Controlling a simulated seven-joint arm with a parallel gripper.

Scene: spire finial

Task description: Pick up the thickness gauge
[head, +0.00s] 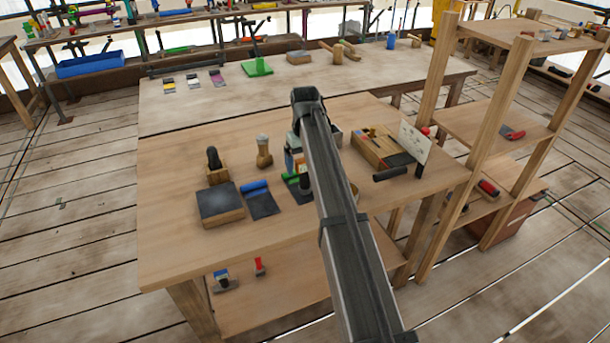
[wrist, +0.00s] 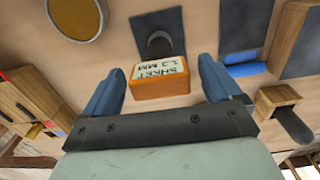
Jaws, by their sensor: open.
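An orange block (wrist: 160,82) shows in the middle of the wrist view, with a pale face on which I read, upside down, what looks like "SHEET 1.2 MM". It is the likeliest thickness gauge, but I cannot be sure. My gripper (wrist: 162,66) is open, with one blue-grey finger on each side of the block and visible gaps between. The block lies between the fingers in the picture; I cannot tell how far beneath them it is.
A dark sheet (wrist: 172,19) with a dark round piece lies just beyond the block. A round tin (wrist: 75,18) and a wooden box (wrist: 30,100) are at left; a wooden holder (wrist: 275,98) is at right. In the head view, the workbench (head: 165,235) has bare wood at front left.

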